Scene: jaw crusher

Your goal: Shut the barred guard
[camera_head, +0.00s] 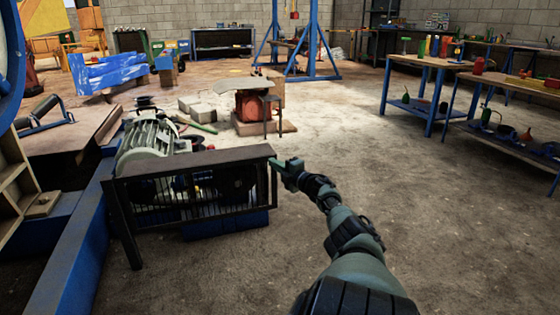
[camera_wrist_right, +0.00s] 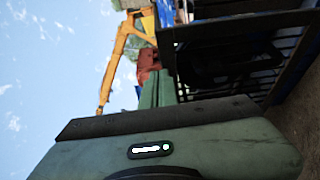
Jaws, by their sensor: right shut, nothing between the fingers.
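The barred guard (camera_head: 190,191) is a dark frame with upright bars and a solid top strip, in front of the grey motor (camera_head: 155,140) at the left of the head view. It also shows in the right wrist view (camera_wrist_right: 228,62), dark, at the upper right. My right gripper (camera_head: 276,164) is shut and empty, its fingertips at the guard's right end near the top corner. I cannot tell whether they touch it. In the right wrist view the green fingers (camera_wrist_right: 158,88) point up beside the guard's edge. My left gripper is not in view.
A blue steel beam (camera_head: 75,265) runs along the left. A red machine on a wooden base (camera_head: 262,127) stands beyond the guard. Workbenches (camera_head: 430,60) line the right. The concrete floor between them is clear.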

